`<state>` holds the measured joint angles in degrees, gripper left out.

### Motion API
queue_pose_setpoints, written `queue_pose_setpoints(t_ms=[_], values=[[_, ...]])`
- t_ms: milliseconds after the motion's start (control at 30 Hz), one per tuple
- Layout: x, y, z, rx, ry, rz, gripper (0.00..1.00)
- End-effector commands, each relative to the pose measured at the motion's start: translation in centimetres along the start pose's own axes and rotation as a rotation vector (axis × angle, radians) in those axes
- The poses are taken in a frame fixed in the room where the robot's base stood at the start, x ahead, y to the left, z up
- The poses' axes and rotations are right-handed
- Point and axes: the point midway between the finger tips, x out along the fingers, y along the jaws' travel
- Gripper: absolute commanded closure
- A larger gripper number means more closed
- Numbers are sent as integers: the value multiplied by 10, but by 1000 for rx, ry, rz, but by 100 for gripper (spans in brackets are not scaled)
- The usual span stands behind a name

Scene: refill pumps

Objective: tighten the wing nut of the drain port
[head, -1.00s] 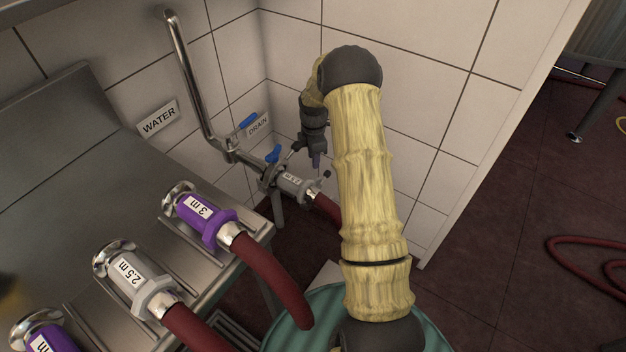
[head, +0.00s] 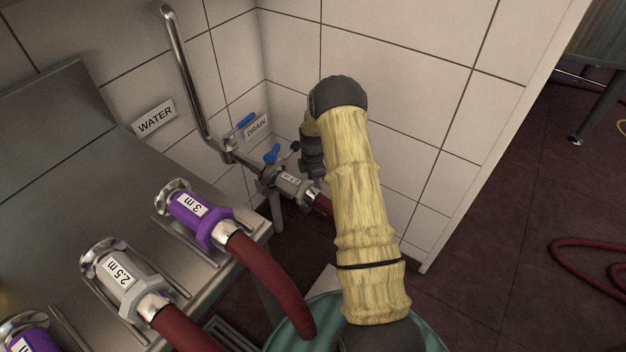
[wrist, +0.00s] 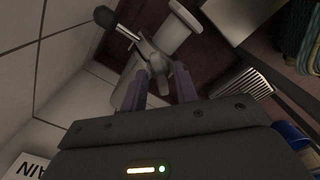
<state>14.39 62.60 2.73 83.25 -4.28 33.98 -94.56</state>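The drain port (head: 268,178) is at the lower end of the metal pipework, beside the DRAIN sign (head: 257,127). A grey hose coupling with a white label (head: 291,186) sits against it, with a red hose running behind my arm. My gripper (wrist: 158,82) points at the port's clamp, its two purplish fingers apart. A grey metal piece, seemingly the wing nut (wrist: 156,66), lies between or just beyond the fingertips; contact cannot be told. A rod with a dark knob (wrist: 105,18) sticks out beside it. In the head view the fingertips are mostly hidden by the wrist and arm.
Blue valve handles (head: 271,154) stand close to the port. Tiled walls are behind and to the right of it. A steel bench (head: 60,210) at left holds hose couplings, including a purple one marked 3 m (head: 200,214). A green drum (head: 300,318) is below my arm.

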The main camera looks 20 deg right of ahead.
Motion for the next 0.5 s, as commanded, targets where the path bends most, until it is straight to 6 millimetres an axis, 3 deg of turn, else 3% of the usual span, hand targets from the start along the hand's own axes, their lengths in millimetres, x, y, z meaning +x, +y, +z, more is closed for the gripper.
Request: queue_pose_setpoints(t_ms=[33, 133, 500], values=[[0, 0, 0, -1, 0, 0, 81], [0, 0, 0, -1, 0, 0, 100], [-1, 0, 0, 21, 1, 0, 100]])
